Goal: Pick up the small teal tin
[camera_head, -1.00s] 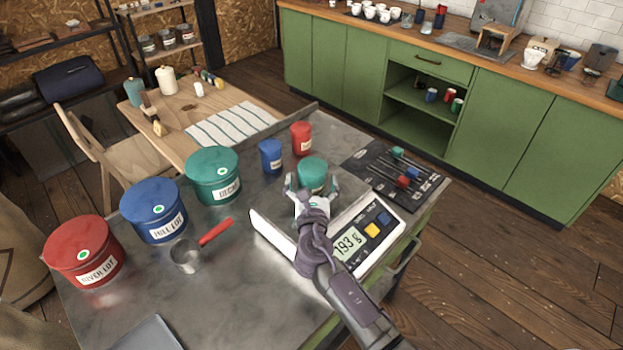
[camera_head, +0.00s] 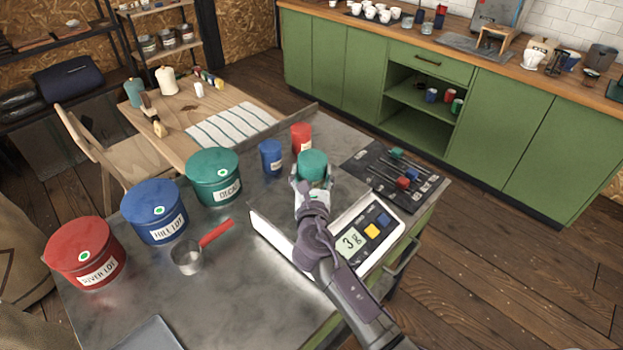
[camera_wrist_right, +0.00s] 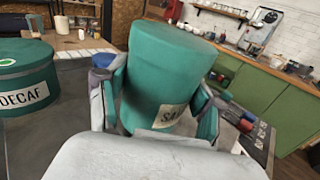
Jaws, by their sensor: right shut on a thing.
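The small teal tin (camera_head: 312,163) is held in my right gripper (camera_head: 313,187), above the steel scale (camera_head: 262,231). In the right wrist view the tin (camera_wrist_right: 168,75) fills the middle, slightly tilted in the picture, with a finger on each side of it and a partly covered label. The right gripper (camera_wrist_right: 158,112) is shut on it. The scale's display (camera_head: 350,242) shows a low figure, seemingly 3 g. The tin's lower part is hidden by the gripper in the head view. My left gripper is not in view.
A small blue tin (camera_head: 271,157) and a small red tin (camera_head: 301,138) stand behind the scale. Large red (camera_head: 86,250), blue (camera_head: 154,210) and teal (camera_head: 214,176) tins line the left side. A red-handled scoop (camera_head: 187,257) lies in front; a dark tool mat (camera_head: 393,176) is right.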

